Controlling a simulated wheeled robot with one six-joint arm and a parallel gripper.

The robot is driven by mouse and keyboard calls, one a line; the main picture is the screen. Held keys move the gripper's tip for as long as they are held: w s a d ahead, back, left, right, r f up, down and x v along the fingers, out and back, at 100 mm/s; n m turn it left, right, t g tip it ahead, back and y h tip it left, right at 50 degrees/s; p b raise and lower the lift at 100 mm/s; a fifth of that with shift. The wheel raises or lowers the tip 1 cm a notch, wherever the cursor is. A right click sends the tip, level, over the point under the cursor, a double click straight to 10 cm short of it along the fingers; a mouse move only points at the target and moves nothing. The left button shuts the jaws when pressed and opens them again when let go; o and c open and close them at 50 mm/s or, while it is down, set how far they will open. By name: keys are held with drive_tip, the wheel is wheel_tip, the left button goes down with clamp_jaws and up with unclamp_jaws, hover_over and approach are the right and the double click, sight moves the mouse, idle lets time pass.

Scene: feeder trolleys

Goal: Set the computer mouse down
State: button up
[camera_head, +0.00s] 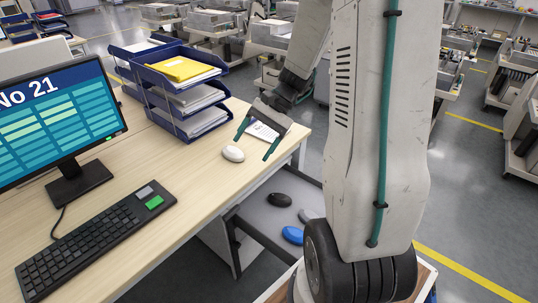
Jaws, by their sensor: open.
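A white computer mouse (233,154) lies on the wooden desk (205,190) near its right edge. My gripper (255,143) is above the desk edge, just right of the white mouse. Its two green-tipped fingers are spread apart with nothing held between them. A black mouse (280,200), a blue mouse (293,235) and a grey mouse (306,216), partly hidden by my arm, lie on a lower grey surface (262,222) beside the desk.
A monitor (60,120) and a black keyboard (95,240) stand at the left of the desk. Blue paper trays (180,85) stand at its back. A white paper (262,131) lies partly behind my gripper. The desk between keyboard and white mouse is clear. Trolleys (275,35) stand behind.

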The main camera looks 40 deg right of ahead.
drive_tip(key=s+a+r+n+h, duration=0.4)
drive_tip(key=s+a+r+n, duration=0.2)
drive_tip(key=s, duration=0.3)
drive_tip(key=s+a+r+n+h, duration=0.4)
drive_tip(key=s+a+r+n, duration=0.2)
drive_tip(key=s, duration=0.3)
drive_tip(key=shift+s+r+t+h, duration=0.3)
drive_tip(key=shift+r, duration=0.35)
